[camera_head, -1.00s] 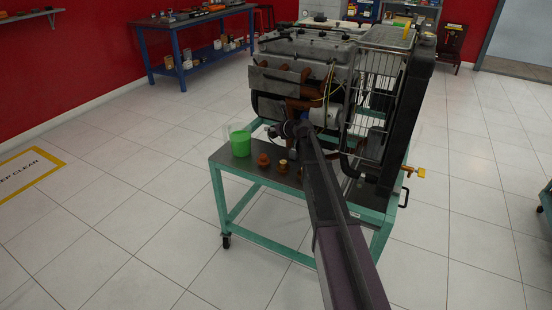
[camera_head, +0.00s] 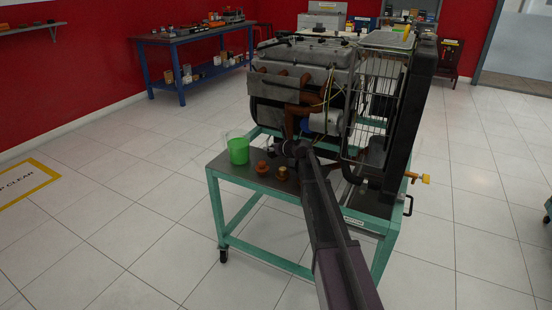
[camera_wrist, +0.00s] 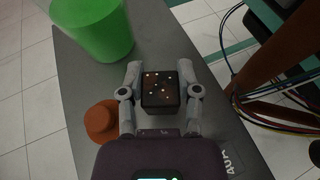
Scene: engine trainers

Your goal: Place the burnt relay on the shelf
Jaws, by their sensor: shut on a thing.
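The burnt relay (camera_wrist: 160,92) is a dark, square block with small pale and reddish dots on its top, seen in the wrist view. My gripper (camera_wrist: 160,88) is shut on it, with one finger on each side. In the head view my gripper (camera_head: 287,148) is small and dark over the trolley top, and I cannot make out the relay there. I cannot tell whether the relay touches the grey surface below. A grey wall shelf (camera_head: 28,28) with small items on it is at the upper left.
A green cup (camera_head: 238,150), an orange-brown knob-like piece (camera_head: 262,168) and a small brass-coloured piece (camera_head: 282,173) stand on the trolley top (camera_head: 225,170). The engine (camera_head: 310,85) rises behind. Brown pipes and wires (camera_wrist: 270,75) lie right of the gripper. Floor at left is open.

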